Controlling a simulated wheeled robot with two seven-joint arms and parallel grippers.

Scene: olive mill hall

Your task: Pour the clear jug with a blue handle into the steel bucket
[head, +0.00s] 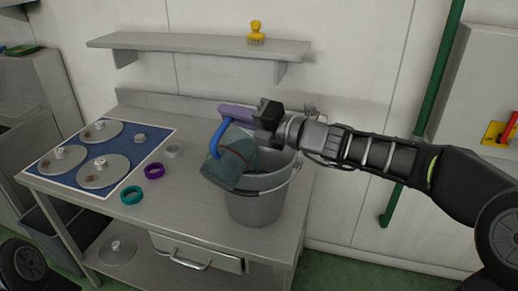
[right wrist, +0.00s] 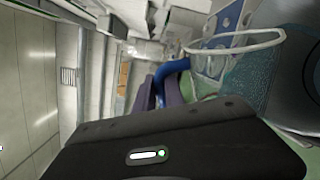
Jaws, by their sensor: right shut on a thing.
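The clear jug (head: 230,165) has a teal tint and a blue handle (head: 216,140). My right gripper (head: 236,113), with purple fingers, is shut on the handle and holds the jug tilted at the left side of the steel bucket's mouth. The steel bucket (head: 256,207) stands upright on the bench; the jug and my gripper hide part of its opening. In the right wrist view the jug (right wrist: 256,84) shows at the right, with its blue handle (right wrist: 171,70) by the fingers. I cannot see any stream or the jug's contents. My left gripper is out of view.
A steel bench (head: 195,215) carries a blue mat (head: 128,135) with several steel discs at the left. Teal (head: 131,195), purple (head: 154,171) and grey (head: 174,150) rings lie left of the bucket. A wall shelf (head: 200,43) with a yellow brush (head: 256,33) hangs above.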

